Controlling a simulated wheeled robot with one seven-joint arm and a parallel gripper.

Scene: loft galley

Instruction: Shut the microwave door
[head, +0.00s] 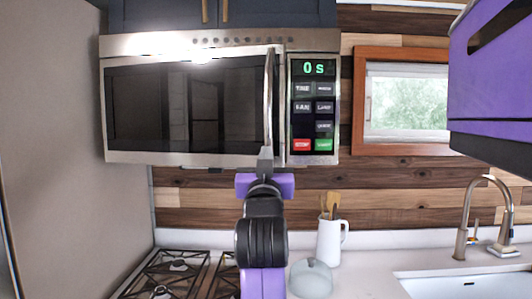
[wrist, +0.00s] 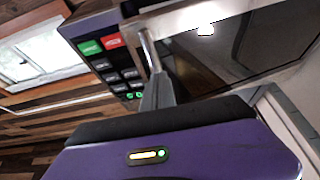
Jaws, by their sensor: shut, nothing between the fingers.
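The microwave (head: 315,42) is mounted above the stove, with its display reading 0 s. Its dark-windowed door (head: 185,105) looks slightly ajar, its right edge standing a little forward of the body. The vertical metal handle (head: 269,95) is on the door's right side. My gripper (head: 266,152) is shut and empty at the lower end of the handle; whether it touches is unclear. In the wrist view, my gripper (wrist: 156,80) points at the door beside the handle (wrist: 150,50), and the control panel (wrist: 110,62) is to the left.
A stove (head: 175,270) is below, with a white pitcher of utensils (head: 330,240) and a glass-like round lid (head: 311,278) on the counter. A faucet and sink (head: 465,285) are at right. A tall grey panel (head: 55,150) is close at left. Dark cabinets (head: 160,14) are above.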

